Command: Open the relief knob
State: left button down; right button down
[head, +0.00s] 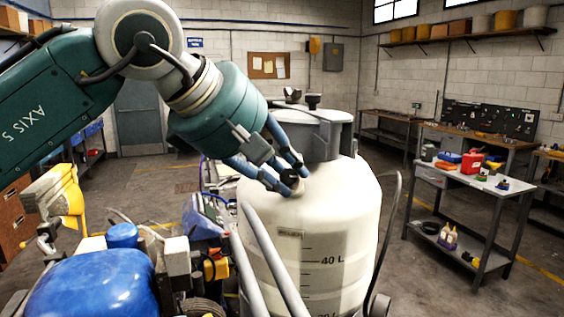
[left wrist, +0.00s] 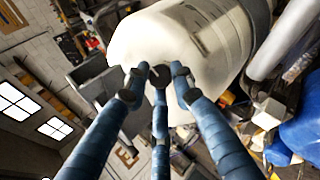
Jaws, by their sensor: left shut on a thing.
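The white tank (head: 330,230) of the line striper stands in the middle of the head view, with a dark volume scale on its side. My left gripper (head: 291,187) reaches down from the upper left to the tank's upper shoulder. In the left wrist view, the blue fingers of my left gripper (left wrist: 160,78) close around a small dark round knob (left wrist: 158,73) on the white tank (left wrist: 200,38). They are shut on this relief knob. In the head view the fingers mostly hide the knob. My right gripper is in neither view.
A grey collar with a handle (head: 325,128) tops the tank, just behind my gripper. The striper's blue engine cover (head: 92,285) and metal bars (head: 270,262) lie in front. A grey cart (head: 460,185) with a red can and tools stands at the right. Floor between is open.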

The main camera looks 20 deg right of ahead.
pick_arm(q)
jog(key=shift+d+r, duration=0.1)
dwell(0.4)
jog(key=c, duration=1.5)
grip_release()
jog(key=shift+s, duration=0.2)
jog(key=shift+a+r, duration=0.25)
jog(key=v, duration=1.1)
jog(key=shift+s, duration=0.2)
